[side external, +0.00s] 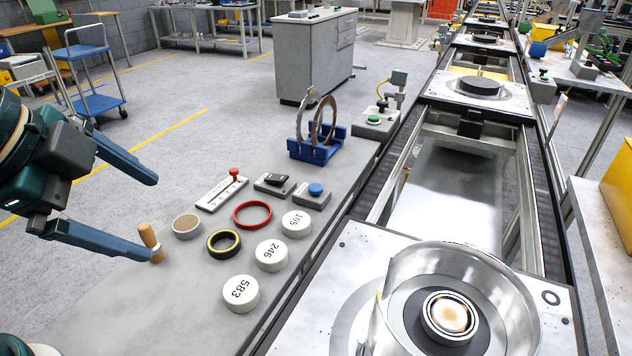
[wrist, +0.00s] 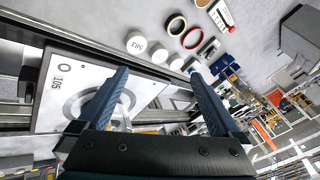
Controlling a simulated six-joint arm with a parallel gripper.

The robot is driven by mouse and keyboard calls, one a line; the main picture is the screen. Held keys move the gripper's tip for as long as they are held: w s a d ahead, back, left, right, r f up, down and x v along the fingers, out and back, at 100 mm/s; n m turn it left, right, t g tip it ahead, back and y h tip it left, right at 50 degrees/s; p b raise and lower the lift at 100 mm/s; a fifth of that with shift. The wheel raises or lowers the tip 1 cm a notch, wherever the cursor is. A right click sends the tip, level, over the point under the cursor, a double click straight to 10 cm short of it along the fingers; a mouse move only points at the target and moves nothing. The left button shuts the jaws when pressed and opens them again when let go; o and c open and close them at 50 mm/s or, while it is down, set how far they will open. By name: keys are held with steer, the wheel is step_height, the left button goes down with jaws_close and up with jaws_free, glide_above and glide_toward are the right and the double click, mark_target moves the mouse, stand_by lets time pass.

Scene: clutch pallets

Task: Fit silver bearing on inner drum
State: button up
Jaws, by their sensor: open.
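A large silver drum (side external: 505,290) stands open-topped on the nearest pallet. Inside it, a smaller round hub with a bright metal rim (side external: 449,317) sits on a dark disc; I cannot tell whether that rim is a separate bearing. A short silver-rimmed ring (side external: 187,226) with a brownish inside lies on the grey bench and may be the silver bearing. My gripper (side external: 153,218) is open and empty, to the left of this ring in the side view. In the wrist view its two blue fingers (wrist: 158,75) are wide apart with nothing held between them.
The bench holds a red ring (side external: 253,215), a black-and-yellow ring (side external: 224,243), white numbered cylinders (side external: 272,255), a wooden-handled tool (side external: 150,240), a red-knobbed lever (side external: 234,173) and a blue rack (side external: 315,146) with upright rings. The conveyor runs alongside on the right.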

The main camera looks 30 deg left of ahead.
steer(key=s+a+f+n, duration=0.3)
steer(key=s+a+n, duration=0.1)
steer(key=n, duration=0.7)
steer(key=shift+s+g+y, duration=0.35)
steer(key=shift+g+y, duration=0.05)
